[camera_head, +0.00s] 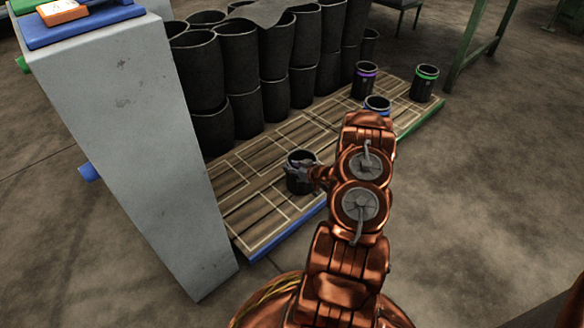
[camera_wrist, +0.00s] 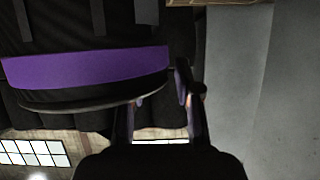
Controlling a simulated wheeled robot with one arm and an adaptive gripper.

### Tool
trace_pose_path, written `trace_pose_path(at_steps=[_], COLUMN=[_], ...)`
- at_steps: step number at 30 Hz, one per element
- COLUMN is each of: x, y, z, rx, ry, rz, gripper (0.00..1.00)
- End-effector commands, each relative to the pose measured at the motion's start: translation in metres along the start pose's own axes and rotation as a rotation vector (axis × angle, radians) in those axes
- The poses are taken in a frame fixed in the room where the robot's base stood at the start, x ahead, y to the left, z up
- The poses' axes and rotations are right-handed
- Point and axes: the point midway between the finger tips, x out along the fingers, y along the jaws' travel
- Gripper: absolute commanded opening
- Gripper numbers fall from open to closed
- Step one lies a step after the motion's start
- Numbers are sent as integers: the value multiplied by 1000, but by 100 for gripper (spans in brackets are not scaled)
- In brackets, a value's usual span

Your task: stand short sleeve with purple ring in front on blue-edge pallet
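A short black sleeve (camera_head: 300,184) stands upright, or nearly so, over the blue-edge pallet (camera_head: 262,246), close to its front blue edge. I cannot tell whether its base touches the boards. In the wrist view this sleeve fills the upper left, and its purple ring (camera_wrist: 85,68) shows close up. My gripper (camera_head: 297,167) is at the sleeve's rim in the head view. In the wrist view my gripper (camera_wrist: 163,100) has its fingers at the sleeve's right end and appears shut on its wall; the contact is partly hidden.
Tall stacked black sleeves (camera_head: 238,60) line the pallet's back. Another purple-ringed sleeve (camera_head: 364,82), a green-ringed sleeve (camera_head: 426,84) and a blue-ringed sleeve (camera_head: 377,103) stand at the far right end. A grey pillar (camera_head: 140,140) rises at left. Marked cells left of the gripper are bare.

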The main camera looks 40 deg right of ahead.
Motion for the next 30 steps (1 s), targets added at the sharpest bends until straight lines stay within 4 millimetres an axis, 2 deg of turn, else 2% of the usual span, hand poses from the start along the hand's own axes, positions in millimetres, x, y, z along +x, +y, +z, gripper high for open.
trace_pose_path(at_steps=[11, 14, 24, 30], x=[-1, -12, -76, -105], y=[0, 0, 1, 0], z=[-1, -2, -3, -2], rx=[0, 3, 3, 2], ry=[0, -2, 0, -2], rz=[0, 1, 3, 2], gripper=[37, 37, 37, 37])
